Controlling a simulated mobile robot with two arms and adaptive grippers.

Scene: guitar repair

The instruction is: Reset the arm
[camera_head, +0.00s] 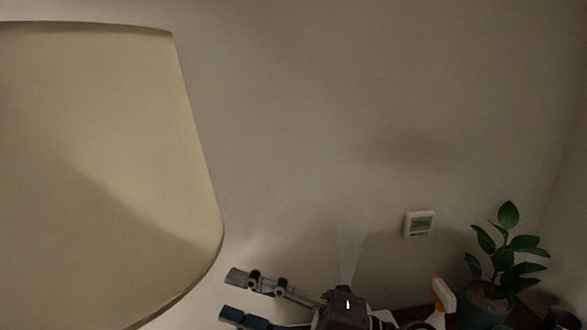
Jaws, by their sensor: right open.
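My right gripper (234,296) shows at the bottom centre of the head view. Its two fingers point left and stand apart, open, with nothing between them. Its dark body is partly cut off by the bottom edge. My left gripper is not in the picture.
A large cream lampshade (95,170) fills the left side, left of the right gripper's fingertips. A white wall unit (418,224) hangs on the plain wall. A spray bottle (443,296) and a potted plant (487,300) stand at bottom right, on a dark surface. The wall above is bare.

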